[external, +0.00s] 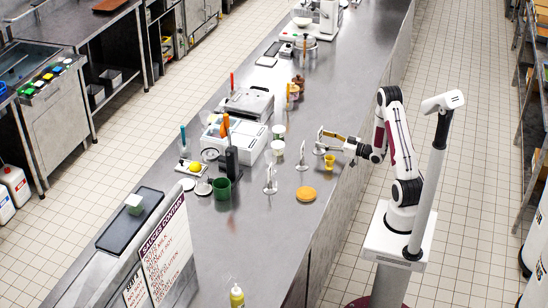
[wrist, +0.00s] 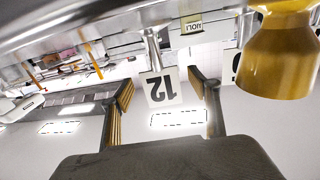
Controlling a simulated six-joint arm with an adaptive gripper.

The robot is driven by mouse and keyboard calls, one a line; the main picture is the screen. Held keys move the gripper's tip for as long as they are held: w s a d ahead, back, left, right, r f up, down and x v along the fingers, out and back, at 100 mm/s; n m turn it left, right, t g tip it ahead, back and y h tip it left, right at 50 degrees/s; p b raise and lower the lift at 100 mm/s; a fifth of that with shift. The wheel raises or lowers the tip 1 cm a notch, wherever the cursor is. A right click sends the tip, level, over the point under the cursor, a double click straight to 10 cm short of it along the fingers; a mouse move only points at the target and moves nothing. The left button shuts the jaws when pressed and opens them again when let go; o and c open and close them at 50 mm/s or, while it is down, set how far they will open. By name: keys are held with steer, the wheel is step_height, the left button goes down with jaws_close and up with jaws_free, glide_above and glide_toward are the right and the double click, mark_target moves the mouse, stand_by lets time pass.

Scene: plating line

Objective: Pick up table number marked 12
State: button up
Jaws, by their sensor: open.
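The table number marked 12 (wrist: 158,88) is a white card on a metal stand. It appears upside down in the wrist view, between the two spread fingers of my gripper (wrist: 162,84). The fingers are apart, one on each side of the card, and I see no clear contact. In the external view my gripper (external: 324,138) is low over the counter, pointing left. Small card stands are near it, one in front (external: 302,156) and one farther left (external: 270,180). Their numbers are too small to read there.
A yellow cup (external: 329,162) stands close below my gripper; it looms large in the wrist view (wrist: 280,60). Another card (wrist: 236,66) is partly hidden behind it.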

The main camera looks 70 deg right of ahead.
stand_by(0.4)
steer(key=c, duration=1.7)
steer(key=shift+r, duration=0.15)
step_height(320, 180, up, 10)
